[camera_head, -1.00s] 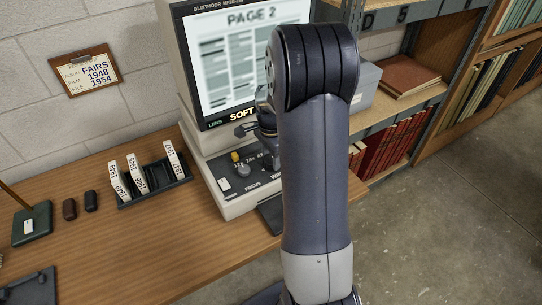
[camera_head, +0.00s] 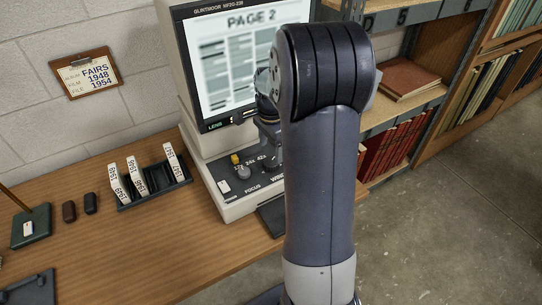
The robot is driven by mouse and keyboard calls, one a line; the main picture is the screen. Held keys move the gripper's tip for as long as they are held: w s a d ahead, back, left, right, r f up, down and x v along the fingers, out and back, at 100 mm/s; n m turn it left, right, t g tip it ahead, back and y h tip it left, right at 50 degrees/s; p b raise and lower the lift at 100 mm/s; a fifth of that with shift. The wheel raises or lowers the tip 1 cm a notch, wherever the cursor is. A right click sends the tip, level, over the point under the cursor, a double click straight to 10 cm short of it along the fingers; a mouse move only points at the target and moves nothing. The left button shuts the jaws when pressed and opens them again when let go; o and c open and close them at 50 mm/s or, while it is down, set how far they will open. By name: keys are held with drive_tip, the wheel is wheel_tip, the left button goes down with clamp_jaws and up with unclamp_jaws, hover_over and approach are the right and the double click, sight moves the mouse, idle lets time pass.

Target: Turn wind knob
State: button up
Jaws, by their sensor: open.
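The microfilm reader (camera_head: 235,205) stands on the wooden desk, its lit screen (camera_head: 225,60) showing a blurred "PAGE 2". Its sloped control panel carries a grey focus knob (camera_head: 243,172) and a small yellow-marked control (camera_head: 235,159). The label beginning "WI" (camera_head: 277,178) is at the panel's right, cut off by my arm. The wind knob itself is hidden behind my arm. My gripper (camera_head: 246,116) is open and partly visible in front of the screen's lower edge, above the panel. My arm hides much of it, and I see nothing held.
A dark rack (camera_head: 153,193) with several labelled film boxes stands left of the reader. A clipboard (camera_head: 86,73) hangs on the wall. Bare desk lies in front of the rack.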

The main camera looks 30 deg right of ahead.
sight(271, 161)
wheel_tip(271, 161, up, 6)
drive_tip(key=shift+f, duration=0.2)
wheel_tip(271, 161, down, 11)
drive_tip(key=shift+r, duration=0.1)
idle(0.6)
drive_tip(key=shift+n, duration=0.3)
